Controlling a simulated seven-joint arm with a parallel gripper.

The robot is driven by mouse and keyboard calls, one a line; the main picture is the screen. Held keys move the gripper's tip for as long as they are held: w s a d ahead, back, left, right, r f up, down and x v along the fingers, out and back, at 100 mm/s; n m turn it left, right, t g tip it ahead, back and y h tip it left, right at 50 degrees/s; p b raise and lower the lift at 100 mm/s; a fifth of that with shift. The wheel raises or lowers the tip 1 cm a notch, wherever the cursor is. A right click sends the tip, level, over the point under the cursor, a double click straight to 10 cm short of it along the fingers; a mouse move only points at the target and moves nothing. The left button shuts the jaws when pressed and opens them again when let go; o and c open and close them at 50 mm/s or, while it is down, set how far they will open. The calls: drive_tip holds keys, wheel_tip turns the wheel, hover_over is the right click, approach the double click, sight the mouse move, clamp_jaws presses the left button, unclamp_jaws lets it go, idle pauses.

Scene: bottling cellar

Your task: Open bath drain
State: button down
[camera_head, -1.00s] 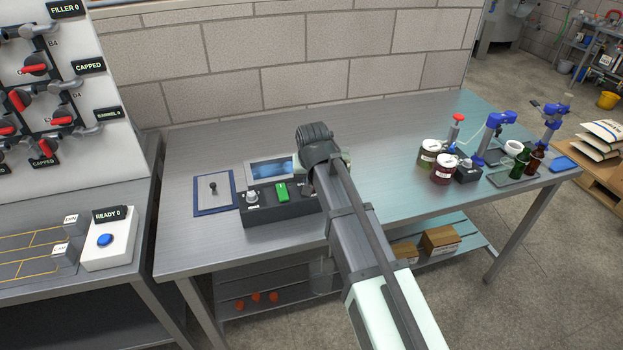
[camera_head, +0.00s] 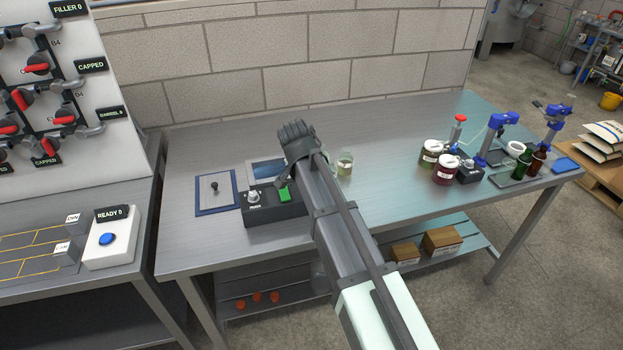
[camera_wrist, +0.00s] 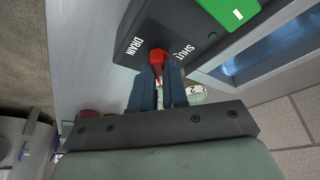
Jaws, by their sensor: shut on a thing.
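The bath (camera_head: 267,172), a tray of blue liquid, is set in the metal table behind a dark control box (camera_head: 262,212). In the wrist view the box (camera_wrist: 180,20) carries the words DRAIN and SHUT. A red drain handle (camera_wrist: 157,57) sits on its edge between the two words; I cannot tell how far it is turned. My gripper (camera_wrist: 159,74) is shut on this handle, one blue-grey finger on each side. In the head view my arm hides the fingers, the handle and the right end of the box.
The box also bears a grey knob (camera_head: 253,197) and a green button (camera_head: 284,195). A blue-edged panel (camera_head: 214,200) lies to the left. A glass jar (camera_head: 345,164) stands close right of my wrist. Labelled jars (camera_head: 445,172) and bottling tools are further right.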

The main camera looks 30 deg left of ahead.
idle(0.3)
drive_tip(key=c, duration=1.1)
unclamp_jaws()
drive_tip(key=shift+c, duration=0.2)
drive_tip(key=v, duration=1.3)
drive_tip(key=shift+r, duration=0.4)
